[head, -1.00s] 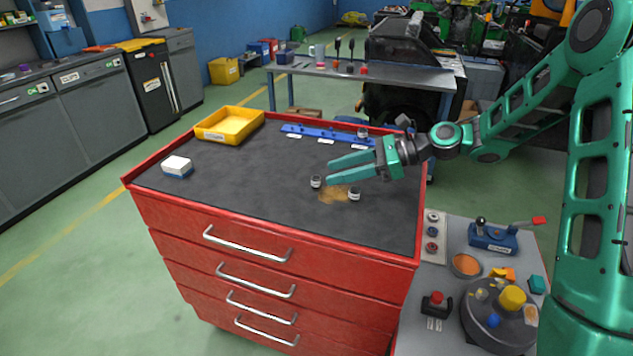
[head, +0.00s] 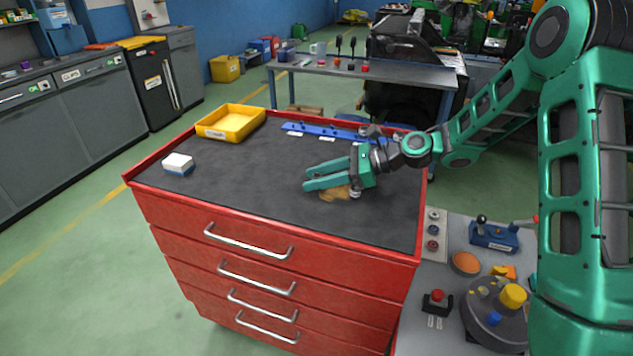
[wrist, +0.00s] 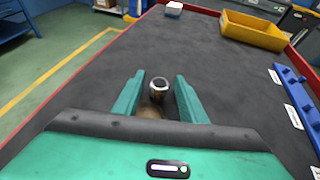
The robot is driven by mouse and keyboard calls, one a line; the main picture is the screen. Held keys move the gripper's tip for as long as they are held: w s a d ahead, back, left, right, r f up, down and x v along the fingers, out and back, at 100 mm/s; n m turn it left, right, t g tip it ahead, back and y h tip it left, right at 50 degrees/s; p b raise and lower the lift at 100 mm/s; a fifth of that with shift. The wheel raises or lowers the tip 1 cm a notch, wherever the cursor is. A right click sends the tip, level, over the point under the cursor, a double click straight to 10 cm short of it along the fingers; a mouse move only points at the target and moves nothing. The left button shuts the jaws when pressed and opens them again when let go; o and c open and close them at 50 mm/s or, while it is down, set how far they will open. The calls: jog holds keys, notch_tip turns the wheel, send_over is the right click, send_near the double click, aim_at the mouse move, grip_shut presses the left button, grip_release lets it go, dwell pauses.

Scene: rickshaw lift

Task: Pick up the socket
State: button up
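A small metallic socket (wrist: 158,88) stands upright on the dark worktop (wrist: 90,85) in the wrist view. It is between the two green fingers of my gripper (wrist: 160,77), with a gap showing on each side. In the head view, my gripper (head: 305,179) is low over the worktop with its fingers parted, and it hides that socket. A small dark and light piece (head: 354,194), perhaps a second socket, shows partly under the gripper's base.
A blue rail (head: 297,128) with labels lies along the back edge, partly behind my arm. A yellow bin (head: 213,134) stands at the back left. A white and blue box (head: 178,163) sits at the left.

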grip_shut()
jog(key=shift+r, duration=0.1)
